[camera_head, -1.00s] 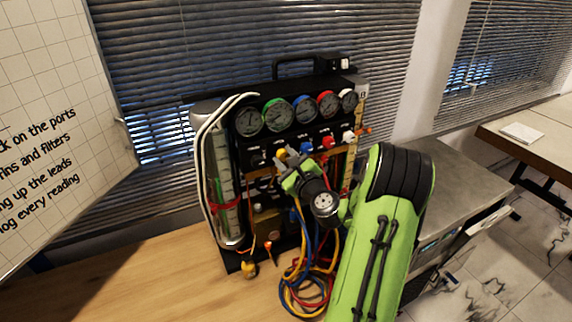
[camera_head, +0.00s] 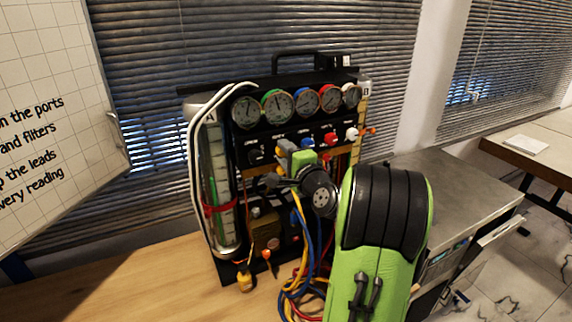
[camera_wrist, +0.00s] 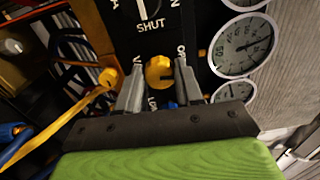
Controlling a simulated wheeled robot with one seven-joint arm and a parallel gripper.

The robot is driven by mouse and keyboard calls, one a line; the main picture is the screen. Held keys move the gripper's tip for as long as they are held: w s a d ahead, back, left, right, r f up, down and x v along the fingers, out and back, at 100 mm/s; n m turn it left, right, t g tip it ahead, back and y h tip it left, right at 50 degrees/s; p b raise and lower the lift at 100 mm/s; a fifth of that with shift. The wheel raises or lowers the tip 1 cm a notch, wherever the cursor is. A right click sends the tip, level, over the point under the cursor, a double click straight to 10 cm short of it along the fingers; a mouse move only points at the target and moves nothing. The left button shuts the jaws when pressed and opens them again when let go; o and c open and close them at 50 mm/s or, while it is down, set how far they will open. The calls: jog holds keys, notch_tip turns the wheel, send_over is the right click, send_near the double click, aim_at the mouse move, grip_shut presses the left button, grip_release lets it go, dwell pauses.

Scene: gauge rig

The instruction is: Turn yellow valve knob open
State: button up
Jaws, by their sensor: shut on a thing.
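The yellow valve knob (camera_wrist: 159,72) shows in the wrist view between the two grey fingers of my gripper (camera_wrist: 160,88). In the head view my gripper (camera_head: 290,152) is at the knob row on the front of the gauge rig (camera_head: 320,90), below the green-rimmed and blue-rimmed gauges. The yellow knob is mostly hidden there behind the fingers. Lettering beside the knob is partly covered by the fingers.
A black knob (camera_head: 256,155) sits left of my gripper, with a red knob (camera_head: 330,139) and a white knob (camera_head: 352,133) to its right. Yellow, blue and red hoses (camera_head: 298,285) hang below. A whiteboard (camera_head: 60,120) stands at left. The wooden table (camera_head: 150,285) is bare at front left.

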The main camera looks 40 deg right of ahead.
jog(key=shift+f+n+b, duration=0.1)
jog(key=shift+n+b, duration=0.85)
jog(key=shift+n, duration=0.05)
jog(key=o, duration=1)
jog(key=shift+o, duration=0.2)
jog(key=shift+s, duration=0.1)
jog(key=b+v, duration=0.4)
jog(key=v, duration=1.1)
jog(key=shift+s+a, duration=0.2)
jog(key=shift+s, duration=0.05)
